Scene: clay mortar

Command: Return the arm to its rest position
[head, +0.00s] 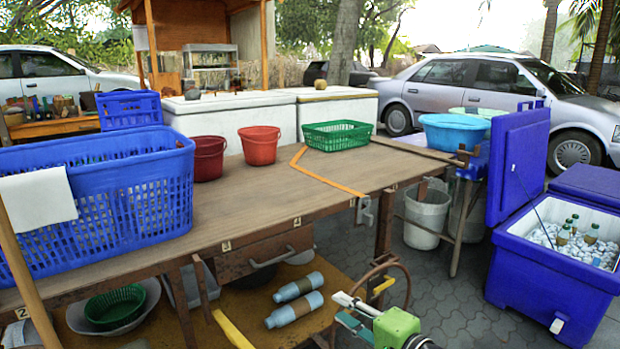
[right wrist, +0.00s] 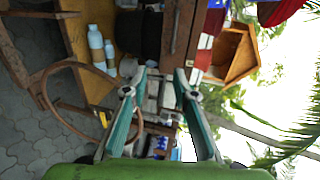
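My right gripper (head: 339,307) is low at the bottom middle of the head view, in front of the wooden table (head: 250,210) and below its top. It has a green body and two thin fingers. In the right wrist view the two teal fingers (right wrist: 160,76) stand apart with nothing held between them. The gripper is open and empty. My left gripper and left arm are not in the head view.
A curved brown hoop (head: 385,278) stands close beside the right gripper. Two blue bottles (head: 298,287) lie on the lower shelf (head: 250,308). A blue cooler (head: 545,282) with bottles in ice stands at right. Paved floor between them is clear.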

